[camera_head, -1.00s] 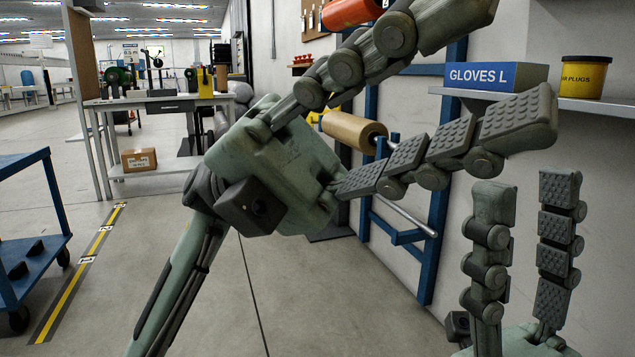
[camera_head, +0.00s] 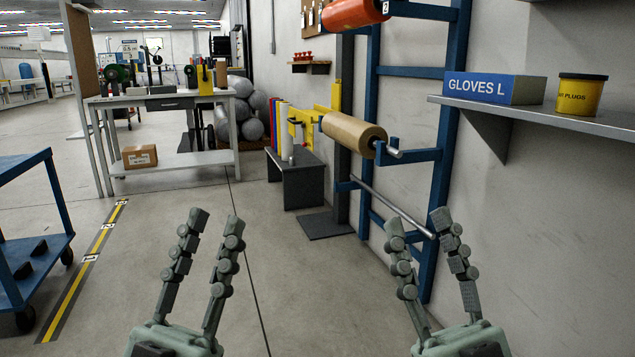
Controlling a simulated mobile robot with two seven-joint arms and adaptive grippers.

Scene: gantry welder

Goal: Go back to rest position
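My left gripper (camera_head: 217,228) points up from the bottom of the head view, left of the middle. Its two fingers stand apart with nothing between them. My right gripper (camera_head: 414,226) points up from the bottom, right of the middle. Its fingers are also apart and empty. Both grippers are side by side, in front of the bare floor and the lower part of the rack, and I see no contact with anything.
A blue cart (camera_head: 51,205) stands at the left, beside a yellow-black floor line. A workbench (camera_head: 176,160) is further back. A blue rack (camera_head: 446,138) with rolls and a wall shelf (camera_head: 560,116) holding a gloves box (camera_head: 495,88) and a yellow ear plugs tub (camera_head: 580,96) are at the right.

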